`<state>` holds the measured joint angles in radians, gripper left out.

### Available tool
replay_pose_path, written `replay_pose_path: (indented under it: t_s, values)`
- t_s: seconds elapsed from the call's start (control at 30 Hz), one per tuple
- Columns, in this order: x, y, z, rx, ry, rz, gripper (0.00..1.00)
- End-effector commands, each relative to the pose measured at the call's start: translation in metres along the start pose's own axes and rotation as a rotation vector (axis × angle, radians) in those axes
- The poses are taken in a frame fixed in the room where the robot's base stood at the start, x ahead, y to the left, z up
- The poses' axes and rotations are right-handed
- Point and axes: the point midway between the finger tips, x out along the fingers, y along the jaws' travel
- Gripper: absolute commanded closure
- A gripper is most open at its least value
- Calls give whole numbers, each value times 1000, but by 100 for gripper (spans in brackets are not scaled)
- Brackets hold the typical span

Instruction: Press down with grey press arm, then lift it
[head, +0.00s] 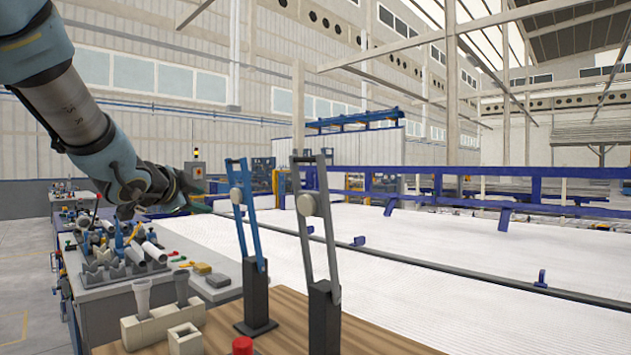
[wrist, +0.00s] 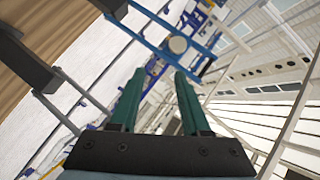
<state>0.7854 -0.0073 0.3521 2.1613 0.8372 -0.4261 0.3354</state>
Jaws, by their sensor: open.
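My gripper (head: 207,204) is beside the upper part of the blue press arm, to the left of the grey one. In the wrist view the green fingers (wrist: 160,74) are apart with nothing between them. The blue arm's knob (wrist: 178,44) appears just beyond the fingertips. The grey press arm's bars (wrist: 58,112) show at the left of the wrist view, clear of the fingers.
The presses stand on a wooden tabletop (head: 300,335) with a red button (head: 242,345) and a beige block holding grey cups (head: 160,322). A grey bench with pipes and small parts (head: 120,275) is at left.

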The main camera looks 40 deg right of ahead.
Motion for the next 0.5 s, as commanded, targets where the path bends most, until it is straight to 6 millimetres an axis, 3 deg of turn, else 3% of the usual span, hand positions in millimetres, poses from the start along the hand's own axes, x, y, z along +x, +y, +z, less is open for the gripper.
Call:
replay_pose_path:
  t_s: [0.03,0.1,0.2,0.3,0.5]
  values:
    - [8,4,-42,124,138,-15,53]
    - [6,4,-93,278,302,-34,53]
    - [-4,11,-148,448,488,-55,53]
    - [-14,17,-180,554,606,-68,53]
    - [-16,21,-202,617,673,-72,53]
